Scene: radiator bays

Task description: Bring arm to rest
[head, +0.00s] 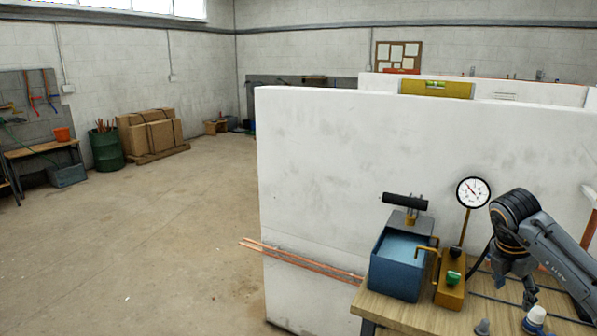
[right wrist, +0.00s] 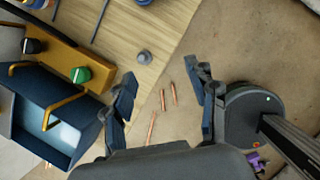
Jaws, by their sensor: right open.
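My right arm comes in from the right edge of the head view and bends down over the wooden workbench (head: 400,311). My right gripper (head: 513,283) hangs over the bench, to the right of the gauge. In the right wrist view the right gripper (right wrist: 161,76) has its two fingers spread apart with nothing between them. The bench edge and floor show beneath it. My left gripper is not in view.
A blue test pump tank (head: 397,265) with a brass-coloured block and a dial gauge (head: 473,192) stand left of the gripper. A white wall (head: 340,170) rises behind. Open floor (head: 130,245) lies to the left.

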